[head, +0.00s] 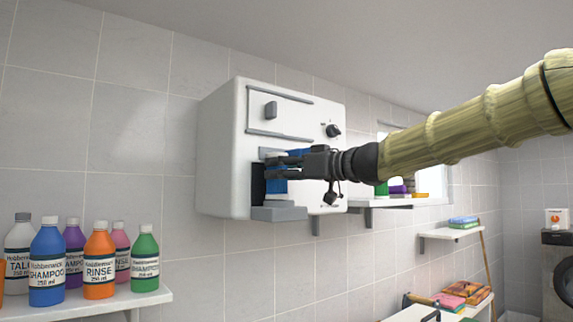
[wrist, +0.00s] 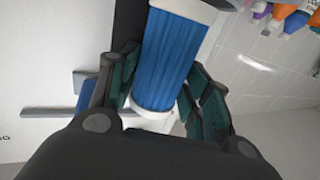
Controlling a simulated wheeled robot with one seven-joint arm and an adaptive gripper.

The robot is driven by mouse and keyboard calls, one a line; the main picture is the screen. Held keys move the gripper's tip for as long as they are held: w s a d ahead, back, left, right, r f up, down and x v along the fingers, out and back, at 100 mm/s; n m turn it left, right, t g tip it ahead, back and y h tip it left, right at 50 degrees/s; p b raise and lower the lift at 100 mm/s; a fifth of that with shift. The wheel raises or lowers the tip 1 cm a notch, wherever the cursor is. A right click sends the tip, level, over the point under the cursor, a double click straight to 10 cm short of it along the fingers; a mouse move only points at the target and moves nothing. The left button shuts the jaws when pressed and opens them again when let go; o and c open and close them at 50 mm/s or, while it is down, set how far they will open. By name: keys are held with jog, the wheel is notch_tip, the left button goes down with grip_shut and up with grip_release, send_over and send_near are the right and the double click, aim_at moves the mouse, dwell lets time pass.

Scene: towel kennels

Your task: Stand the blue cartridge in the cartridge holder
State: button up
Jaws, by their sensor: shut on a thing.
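The blue cartridge (wrist: 170,60) is a pleated blue cylinder with white end caps, seen clearly in the wrist view. In the head view it shows partly (head: 275,188), at the front of a white wall-mounted cabinet (head: 223,150). My gripper (head: 280,167) is shut on the cartridge, with green-padded fingers on both sides of it in the wrist view (wrist: 158,100). The cartridge is beside a dark recess (head: 258,185) in the cabinet, above a grey ledge (head: 280,213). I cannot tell whether it touches the ledge. No separate part is clearly identifiable as the cartridge holder.
The cabinet has a grey-edged upper panel (head: 285,112) and a black knob (head: 333,130). Several bottles, including a blue shampoo bottle (head: 47,265), stand on a shelf (head: 100,303) at lower left. Another shelf (head: 385,202) with bottles is right of the cabinet, behind my arm.

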jog(key=shift+s+f+b, duration=0.1)
jog(key=shift+f+b, duration=0.6)
jog(key=shift+b, duration=0.25)
jog(key=shift+s+f+b, duration=0.1)
jog(key=shift+f+b, duration=0.3)
jog(key=shift+f, duration=0.15)
jog(key=c, duration=0.4)
jog(key=o, duration=1.4)
jog(key=shift+c, duration=0.2)
jog(key=shift+o, duration=0.9)
jog(key=shift+w+a, duration=0.15)
jog(key=shift+w, duration=0.15)
jog(key=shift+s+d+r, duration=0.25)
jog(key=shift+r, duration=0.05)
jog(key=shift+s+d, duration=0.1)
jog(key=shift+d, duration=0.15)
jog(key=v, duration=0.7)
jog(key=shift+s+d, duration=0.1)
jog(key=shift+s, duration=0.1)
jog(key=shift+f, duration=0.1)
